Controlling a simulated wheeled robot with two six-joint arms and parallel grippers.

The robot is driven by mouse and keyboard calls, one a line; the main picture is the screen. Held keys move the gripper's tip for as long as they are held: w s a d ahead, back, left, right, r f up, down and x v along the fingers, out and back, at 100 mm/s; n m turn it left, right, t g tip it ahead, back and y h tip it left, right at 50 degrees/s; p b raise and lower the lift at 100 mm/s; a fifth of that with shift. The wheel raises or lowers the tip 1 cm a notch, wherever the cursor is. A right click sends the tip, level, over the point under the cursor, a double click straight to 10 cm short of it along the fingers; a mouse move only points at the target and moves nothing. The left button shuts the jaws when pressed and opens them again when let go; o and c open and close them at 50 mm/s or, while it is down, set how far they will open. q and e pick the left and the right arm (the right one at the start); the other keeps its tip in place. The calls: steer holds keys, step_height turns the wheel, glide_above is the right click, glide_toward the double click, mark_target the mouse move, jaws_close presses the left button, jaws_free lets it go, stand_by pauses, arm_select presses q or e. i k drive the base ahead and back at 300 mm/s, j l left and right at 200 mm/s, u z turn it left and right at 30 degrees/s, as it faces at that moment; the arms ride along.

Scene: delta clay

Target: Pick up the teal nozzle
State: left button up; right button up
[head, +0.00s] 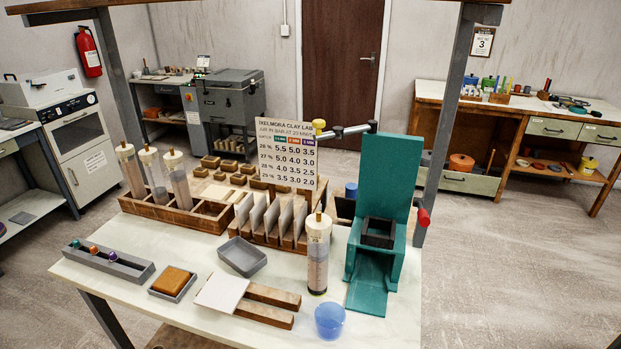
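A long grey rack (130,268) lies at the left front of the near table. Several small coloured nozzles stand in it in a row. The teal nozzle (76,244) appears to be the one at the left end, small in the view. A purple-looking nozzle (94,250) and an orange-looking nozzle (112,257) stand to its right. Neither of my grippers shows in the head view.
A clay slab on a grey tray (172,283) lies right of the rack. A wooden rack with clear cylinders (180,213) stands behind it. A teal press (380,240), clear cylinder (318,255) and blue cup (329,320) are at the right. Posts frame the table.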

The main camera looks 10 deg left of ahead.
mark_target(76, 246)
steer(key=j+u, duration=0.15)
steer(key=u, duration=0.3)
steer(key=j+u, duration=0.1)
steer(key=u, duration=0.35)
steer(key=i+u, duration=0.15)
steer(key=u, duration=0.3)
steer(key=i+j, duration=0.95)
